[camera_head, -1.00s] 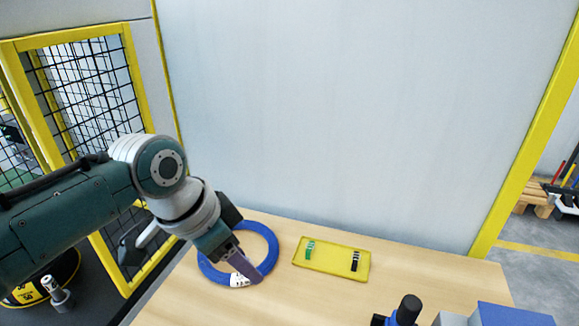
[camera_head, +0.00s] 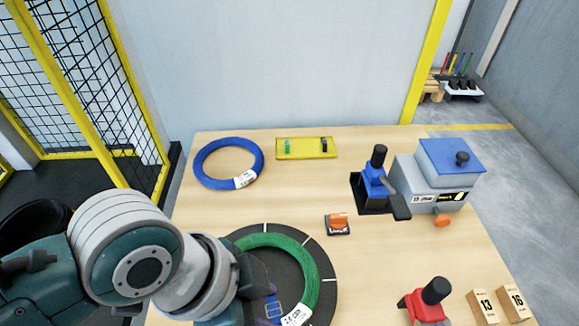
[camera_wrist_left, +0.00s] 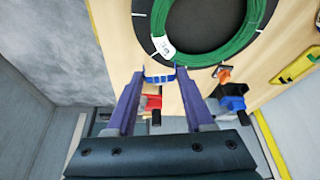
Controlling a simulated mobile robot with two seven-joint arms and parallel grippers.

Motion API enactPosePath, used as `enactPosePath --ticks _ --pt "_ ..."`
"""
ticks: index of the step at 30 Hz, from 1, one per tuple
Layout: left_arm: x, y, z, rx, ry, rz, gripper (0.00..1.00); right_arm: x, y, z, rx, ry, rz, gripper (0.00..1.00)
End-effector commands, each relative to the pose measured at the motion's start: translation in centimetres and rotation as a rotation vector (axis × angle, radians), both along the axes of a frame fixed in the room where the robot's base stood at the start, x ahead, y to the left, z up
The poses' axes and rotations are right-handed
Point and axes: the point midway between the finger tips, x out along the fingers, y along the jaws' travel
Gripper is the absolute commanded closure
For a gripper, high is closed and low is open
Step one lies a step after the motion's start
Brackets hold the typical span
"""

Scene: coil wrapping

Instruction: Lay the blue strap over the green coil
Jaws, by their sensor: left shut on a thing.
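The green coil (camera_head: 312,262) lies on a round dark plate (camera_head: 326,285) with white marks, at the front of the table. It also shows at the top of the left wrist view (camera_wrist_left: 258,20), with a white label on it. My left gripper (camera_wrist_left: 160,76) is shut on the blue strap (camera_wrist_left: 161,79), a short piece held between the fingertips. In the head view the blue strap (camera_head: 273,308) appears over the dark middle of the coil, partly hidden by my left arm. I cannot tell its height. My right gripper is not in view.
A blue coil (camera_head: 200,160) lies at the back left beside a yellow tray (camera_head: 305,153) holding a green and a black piece. A blue clamp device (camera_head: 374,185), a grey box (camera_head: 415,180), an orange switch (camera_head: 338,222), a red device (camera_head: 425,305) and numbered blocks (camera_head: 484,305) stand to the right.

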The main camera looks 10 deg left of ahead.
Motion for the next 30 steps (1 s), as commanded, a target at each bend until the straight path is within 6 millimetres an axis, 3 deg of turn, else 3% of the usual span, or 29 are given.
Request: enactPosePath --ticks 9,24,30 --pt "0.0 0.2 0.2 0.000 0.001 0.000 1.00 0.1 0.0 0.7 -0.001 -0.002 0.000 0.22" --pt "0.0 0.2 -4.9 -0.001 0.000 0.001 1.00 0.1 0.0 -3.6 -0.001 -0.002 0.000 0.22" --pt "0.0 0.2 -5.8 -0.001 0.000 0.000 1.00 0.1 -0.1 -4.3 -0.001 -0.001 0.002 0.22"
